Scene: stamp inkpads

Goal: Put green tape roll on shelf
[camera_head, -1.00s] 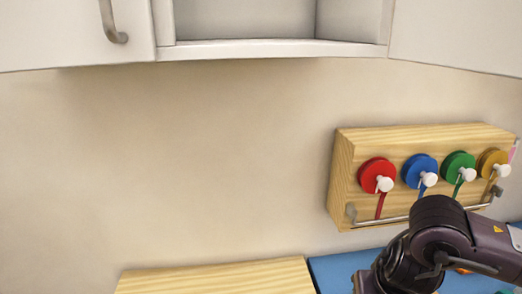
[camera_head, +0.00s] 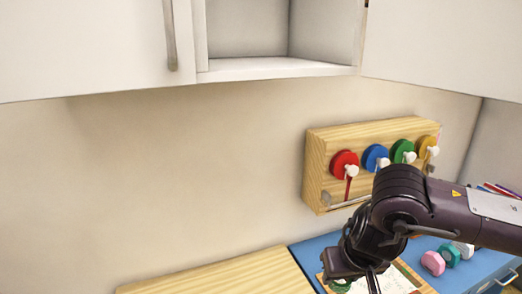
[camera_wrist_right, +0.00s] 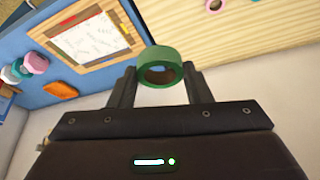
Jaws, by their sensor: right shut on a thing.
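The green tape roll (camera_wrist_right: 160,66) is a ring held between the two finger tips of my right gripper (camera_wrist_right: 158,78) in the right wrist view. The gripper is shut on it. In the head view my right arm comes in from the right, and its gripper points down at the bottom. A bit of green shows beside it, but I cannot tell if that is the roll. The white shelf (camera_head: 280,68) is an open cabinet compartment at the top, empty where visible, well above the gripper. My left gripper is not in view.
White cabinet doors flank the shelf, the left one (camera_head: 85,50) with a handle. A wooden dispenser (camera_head: 318,165) with red, blue, green and yellow rolls hangs on the wall. A blue desk (camera_head: 315,247) holds a framed sheet (camera_wrist_right: 90,38) and several stamps. The wall below the shelf is clear.

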